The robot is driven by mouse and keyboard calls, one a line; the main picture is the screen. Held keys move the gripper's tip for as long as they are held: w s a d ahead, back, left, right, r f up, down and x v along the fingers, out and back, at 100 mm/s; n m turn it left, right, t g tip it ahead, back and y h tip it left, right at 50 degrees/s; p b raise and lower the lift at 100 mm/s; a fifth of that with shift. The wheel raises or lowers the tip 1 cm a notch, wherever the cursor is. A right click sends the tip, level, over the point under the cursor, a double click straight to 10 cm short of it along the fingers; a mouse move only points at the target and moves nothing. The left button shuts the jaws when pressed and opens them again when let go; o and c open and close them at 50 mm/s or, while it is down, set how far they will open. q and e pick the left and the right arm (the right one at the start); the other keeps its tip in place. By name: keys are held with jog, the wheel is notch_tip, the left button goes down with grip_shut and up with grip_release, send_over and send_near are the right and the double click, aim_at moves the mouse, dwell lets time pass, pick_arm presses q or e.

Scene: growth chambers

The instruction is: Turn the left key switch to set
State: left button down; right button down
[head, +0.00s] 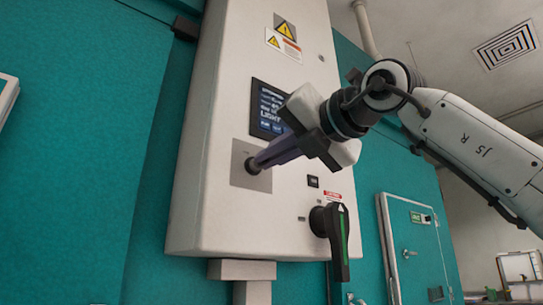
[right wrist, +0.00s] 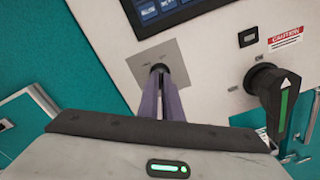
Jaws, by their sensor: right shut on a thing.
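The left key switch (head: 252,166) is a small dark round switch on a square grey metal plate (head: 240,179), low on the left side of the white control cabinet. My right gripper (head: 258,165) reaches in from the right, and its purple-grey fingers are shut on the switch. In the right wrist view the fingers run up to the switch (right wrist: 159,69) and cover most of it, so its pointer is hidden. Marks on the plate (right wrist: 178,53) are too small to read. My left gripper is not in view.
A black rotary handle with a green stripe (head: 340,240) sticks out to the lower right of the switch. A display screen (head: 266,124) sits above the plate, partly behind my gripper. The white cabinet (head: 215,215) hangs on a teal wall (head: 95,130).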

jog(key=c, duration=1.9)
grip_release()
jog(key=shift+r, duration=0.1)
jog(key=shift+c, duration=0.2)
jog(key=shift+d, duration=0.1)
jog(key=b+v, duration=0.2)
jog(key=v, duration=0.8)
jog(key=shift+s+b, duration=0.15)
jog(key=shift+b, duration=0.25)
